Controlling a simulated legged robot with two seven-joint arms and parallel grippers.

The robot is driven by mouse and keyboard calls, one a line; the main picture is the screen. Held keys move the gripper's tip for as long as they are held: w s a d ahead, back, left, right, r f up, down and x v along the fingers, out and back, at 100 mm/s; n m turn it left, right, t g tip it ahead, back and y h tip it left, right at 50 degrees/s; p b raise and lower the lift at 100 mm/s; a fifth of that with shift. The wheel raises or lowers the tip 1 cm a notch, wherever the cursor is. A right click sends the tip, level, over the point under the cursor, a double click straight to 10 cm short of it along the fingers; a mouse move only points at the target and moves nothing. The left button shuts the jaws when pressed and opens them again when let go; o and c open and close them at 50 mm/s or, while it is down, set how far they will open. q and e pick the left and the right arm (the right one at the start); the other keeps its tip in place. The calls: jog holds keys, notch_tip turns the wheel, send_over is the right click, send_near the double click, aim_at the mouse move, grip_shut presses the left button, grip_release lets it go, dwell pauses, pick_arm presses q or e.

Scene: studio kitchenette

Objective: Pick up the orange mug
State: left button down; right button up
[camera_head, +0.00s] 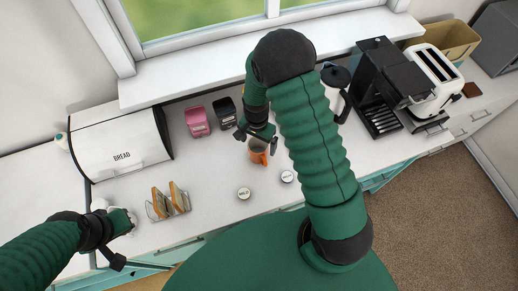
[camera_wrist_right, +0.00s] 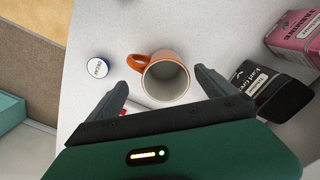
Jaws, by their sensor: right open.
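The orange mug (camera_head: 258,156) stands on the white counter, partly hidden behind my right gripper (camera_head: 257,136) in the head view. In the right wrist view the mug (camera_wrist_right: 166,79) shows its pale, empty inside, with its orange handle toward the upper left. My right gripper (camera_wrist_right: 165,92) is open, with one finger to each side of the mug in that view.
A toast rack (camera_head: 168,202) and a bread box (camera_head: 121,143) stand at the left. A pink box (camera_head: 197,121) and a black box (camera_head: 225,112) stand behind the mug. Two round lids (camera_head: 244,193) lie in front. A coffee machine (camera_head: 382,88) and toaster (camera_head: 433,78) stand right.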

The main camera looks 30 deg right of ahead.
aim_at(258, 151)
jog(key=f, duration=0.1)
jog(key=w+f+p, duration=0.1)
jog(key=f, duration=0.1)
jog(key=shift+w+a+f, duration=0.1)
jog(key=shift+a+f, duration=0.05)
jog(key=shift+f, duration=0.1)
jog(key=f, duration=0.1)
jog(key=f+p, duration=0.2)
jog(key=shift+d+f, duration=0.35)
jog(key=shift+f, duration=0.05)
jog(key=shift+s+d+f, duration=0.15)
jog(key=shift+s+f, duration=0.05)
jog(key=shift+f, duration=0.15)
jog(key=shift+w+a, duration=0.15)
jog(key=shift+a, duration=0.05)
jog(key=c, duration=0.4)
jog(key=shift+a, duration=0.1)
jog(key=c, duration=1.2)
pick_arm(q)
jog(key=r, duration=0.1)
jog(key=w+r, duration=0.1)
jog(key=r, duration=0.1)
jog(key=shift+d, duration=0.15)
pick_arm(e)
jog(key=shift+d, duration=0.25)
jog(key=shift+c, duration=1.1)
pick_arm(q)
jog(key=shift+f, duration=0.1)
